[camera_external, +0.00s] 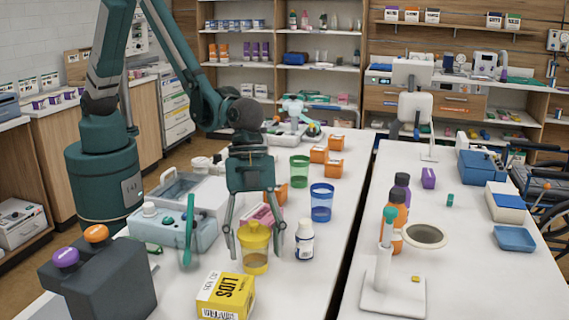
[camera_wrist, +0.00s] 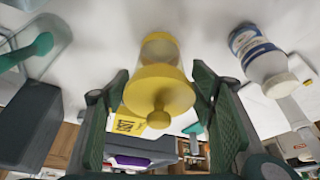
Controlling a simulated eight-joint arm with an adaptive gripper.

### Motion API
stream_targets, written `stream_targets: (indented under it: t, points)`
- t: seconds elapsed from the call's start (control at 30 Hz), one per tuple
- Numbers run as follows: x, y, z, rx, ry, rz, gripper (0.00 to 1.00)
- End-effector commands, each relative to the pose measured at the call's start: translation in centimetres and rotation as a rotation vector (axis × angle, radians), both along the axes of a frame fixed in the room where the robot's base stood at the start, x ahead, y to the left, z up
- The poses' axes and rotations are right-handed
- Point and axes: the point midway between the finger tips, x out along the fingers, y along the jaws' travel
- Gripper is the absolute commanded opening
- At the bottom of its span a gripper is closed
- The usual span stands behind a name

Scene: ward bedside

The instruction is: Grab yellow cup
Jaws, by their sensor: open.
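The yellow cup (camera_external: 256,250) has a yellow lid with a round knob and a see-through lower part. It stands on the white table in the external view. In the wrist view the yellow cup (camera_wrist: 158,88) lies between the two fingers, with its knob toward the camera. My gripper (camera_external: 256,254) is open, pointing down, with one finger on each side of the cup. In the wrist view my gripper (camera_wrist: 160,85) shows gaps between both fingers and the cup, and no grip on it.
A white bottle with a dark label (camera_external: 304,241) stands close to the right finger. A yellow LIDS box (camera_external: 226,296) is in front of the cup. A blue cup (camera_external: 321,203) and a green cup (camera_external: 299,171) stand behind. A teal-handled device (camera_external: 188,236) is at left.

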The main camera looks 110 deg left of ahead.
Motion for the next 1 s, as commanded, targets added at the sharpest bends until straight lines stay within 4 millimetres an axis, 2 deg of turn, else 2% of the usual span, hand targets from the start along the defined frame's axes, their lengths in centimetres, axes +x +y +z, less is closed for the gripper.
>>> stream_targets:
  t: [0.1, 0.33, 0.93, 0.97, 1.0]
  points:
    - [0.2, -0.5, -1.2, 0.000, 0.000, -0.001, 0.55]
    - [0.4, -1.0, -2.5, 0.000, 0.000, -0.001, 0.55]
    - [0.5, -1.0, -2.7, 0.000, 0.000, 0.000, 0.55]
    - [0.5, -1.0, -2.7, 0.000, 0.000, 0.000, 0.54]
    - [0.5, -1.0, -2.7, 0.000, 0.000, 0.000, 0.48]
